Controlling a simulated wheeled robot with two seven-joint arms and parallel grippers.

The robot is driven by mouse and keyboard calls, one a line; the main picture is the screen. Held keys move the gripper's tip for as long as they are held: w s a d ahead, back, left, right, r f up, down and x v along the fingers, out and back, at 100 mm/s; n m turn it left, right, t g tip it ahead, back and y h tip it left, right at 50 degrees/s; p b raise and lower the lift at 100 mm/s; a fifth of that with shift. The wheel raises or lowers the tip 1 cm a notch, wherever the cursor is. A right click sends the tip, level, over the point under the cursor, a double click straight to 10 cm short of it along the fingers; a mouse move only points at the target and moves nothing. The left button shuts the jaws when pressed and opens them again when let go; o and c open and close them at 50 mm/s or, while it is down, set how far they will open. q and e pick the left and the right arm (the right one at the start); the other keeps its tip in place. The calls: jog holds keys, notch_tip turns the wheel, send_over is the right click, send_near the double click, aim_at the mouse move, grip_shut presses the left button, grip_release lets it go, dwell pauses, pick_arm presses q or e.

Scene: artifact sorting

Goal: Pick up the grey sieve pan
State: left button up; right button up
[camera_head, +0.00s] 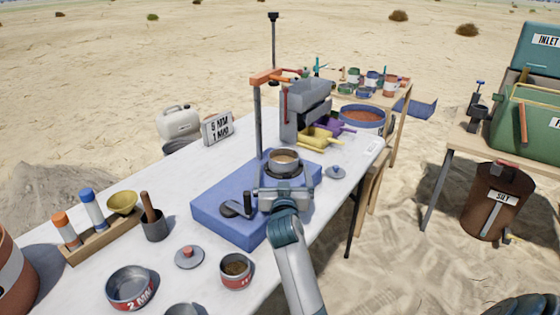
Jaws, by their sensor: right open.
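A grey round pan (284,158) with tan material in it sits on a dark round seat on the blue base (220,222), below the orange-topped post. My right gripper (284,178) is open at the near side of this pan. Its fingers are partly hidden, and I cannot tell whether they touch the pan. Another grey pan (128,290), marked 2 MM on a red band, stands at the table's front left. My left gripper is not in view.
On the white table (210,270) are a small red-banded pot (235,271), a grey lid (189,257), a mortar with pestle (153,225) and a wooden bottle rack (105,236). Yellow and purple scoops (318,138) lie behind the base. A small lid (335,171) lies right.

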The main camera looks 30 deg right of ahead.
aim_at(284, 165)
jog(key=shift+s, duration=0.1)
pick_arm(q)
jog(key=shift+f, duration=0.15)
pick_arm(e)
jog(key=shift+x, duration=1.2)
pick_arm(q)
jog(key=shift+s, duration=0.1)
pick_arm(e)
jog(key=shift+w+d, duration=0.3)
jog(key=shift+w, duration=0.05)
jog(key=x, duration=0.4)
jog(key=shift+d+f, duration=0.15)
jog(key=shift+f, duration=0.15)
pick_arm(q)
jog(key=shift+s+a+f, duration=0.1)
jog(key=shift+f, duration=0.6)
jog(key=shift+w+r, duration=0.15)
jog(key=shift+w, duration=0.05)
